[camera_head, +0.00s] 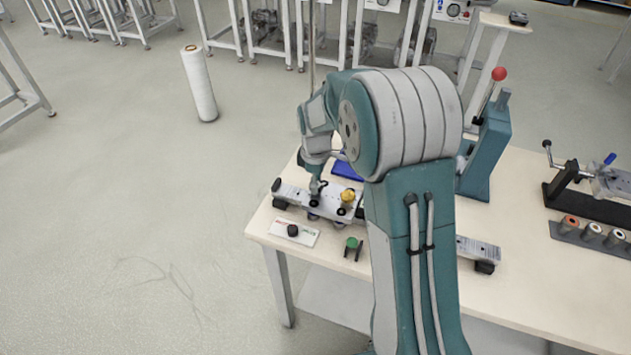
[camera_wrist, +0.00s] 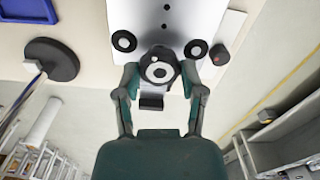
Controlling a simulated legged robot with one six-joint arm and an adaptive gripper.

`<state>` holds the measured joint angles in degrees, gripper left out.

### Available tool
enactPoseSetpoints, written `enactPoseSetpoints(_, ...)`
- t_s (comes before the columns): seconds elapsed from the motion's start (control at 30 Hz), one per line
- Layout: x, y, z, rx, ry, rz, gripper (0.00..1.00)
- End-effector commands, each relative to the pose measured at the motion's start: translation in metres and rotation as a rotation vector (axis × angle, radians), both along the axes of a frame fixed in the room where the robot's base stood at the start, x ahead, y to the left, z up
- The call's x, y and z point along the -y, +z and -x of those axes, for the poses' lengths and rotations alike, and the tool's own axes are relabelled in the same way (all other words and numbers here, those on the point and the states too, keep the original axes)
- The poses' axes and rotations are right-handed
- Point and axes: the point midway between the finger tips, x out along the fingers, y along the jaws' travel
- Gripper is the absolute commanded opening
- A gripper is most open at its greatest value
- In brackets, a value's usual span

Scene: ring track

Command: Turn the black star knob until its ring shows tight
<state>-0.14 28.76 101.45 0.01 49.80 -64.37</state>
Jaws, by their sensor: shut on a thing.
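My gripper (camera_head: 317,187) points down over the left part of a grey metal plate (camera_head: 290,193) on the table. In the wrist view my gripper (camera_wrist: 160,79) has its two fingers closed on either side of a round dark knob (camera_wrist: 160,70), which I take to be the black star knob. Its top shows a pale ring around a black centre. The star shape and any tight mark are too small to make out. In the head view my gripper mostly hides the knob. Black round parts (camera_wrist: 124,41) (camera_wrist: 196,49) sit on the plate either side of it.
A yellow knob (camera_head: 347,197) stands right of my gripper on the plate. A white panel (camera_head: 308,237) with a black knob (camera_head: 292,230) lies in front. A green-topped part (camera_head: 352,243) stands near the table edge. A blue object (camera_head: 347,171) lies behind.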

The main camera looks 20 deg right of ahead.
Motion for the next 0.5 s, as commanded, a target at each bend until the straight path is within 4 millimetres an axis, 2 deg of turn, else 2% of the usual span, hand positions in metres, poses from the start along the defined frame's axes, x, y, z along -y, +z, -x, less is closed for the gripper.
enactPoseSetpoints(0.5, 0.0004, 0.0012, -0.0004, 0.004, -0.485, 0.001, 0.05)
